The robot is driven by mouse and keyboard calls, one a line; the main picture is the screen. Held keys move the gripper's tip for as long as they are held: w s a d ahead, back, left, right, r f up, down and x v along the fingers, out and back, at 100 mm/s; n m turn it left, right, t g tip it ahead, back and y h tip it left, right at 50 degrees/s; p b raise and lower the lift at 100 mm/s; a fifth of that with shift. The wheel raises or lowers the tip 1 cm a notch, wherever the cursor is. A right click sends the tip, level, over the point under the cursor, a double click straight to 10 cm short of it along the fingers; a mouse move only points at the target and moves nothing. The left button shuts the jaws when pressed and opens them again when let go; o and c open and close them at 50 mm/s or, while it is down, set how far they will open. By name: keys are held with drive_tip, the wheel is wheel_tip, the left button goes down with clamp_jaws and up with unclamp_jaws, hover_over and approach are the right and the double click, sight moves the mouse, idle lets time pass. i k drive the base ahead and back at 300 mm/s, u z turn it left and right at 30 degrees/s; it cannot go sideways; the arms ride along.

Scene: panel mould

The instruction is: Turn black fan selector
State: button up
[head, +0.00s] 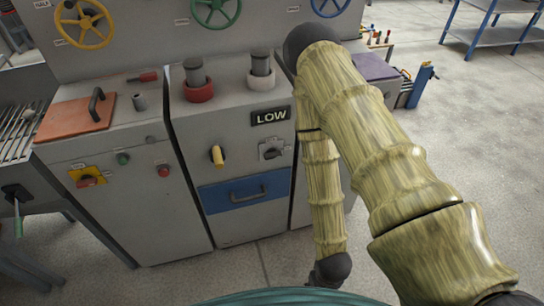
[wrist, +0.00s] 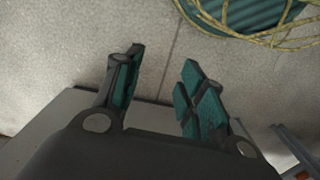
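A dark rotary selector (head: 271,150) sits on a light plate on the front of the middle grey cabinet, under a black display (head: 271,116) reading LOW. It looks like the black fan selector; its exact pointer angle is too small to read. In the wrist view my gripper (wrist: 162,78) is open and empty, its two teal-padded fingers apart above the bare floor. The selector does not show in the wrist view. In the head view my arm comes down to the right of the selector, and the gripper's fingers are not visible there.
A yellow selector (head: 217,155) is left of the dark one, with a blue drawer (head: 245,190) below. Floor (head: 475,150) on the right is clear.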

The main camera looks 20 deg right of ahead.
sight(272, 153)
drive_tip(key=z, duration=0.8)
drive_tip(key=k, duration=0.75)
drive_tip(key=u, duration=0.75)
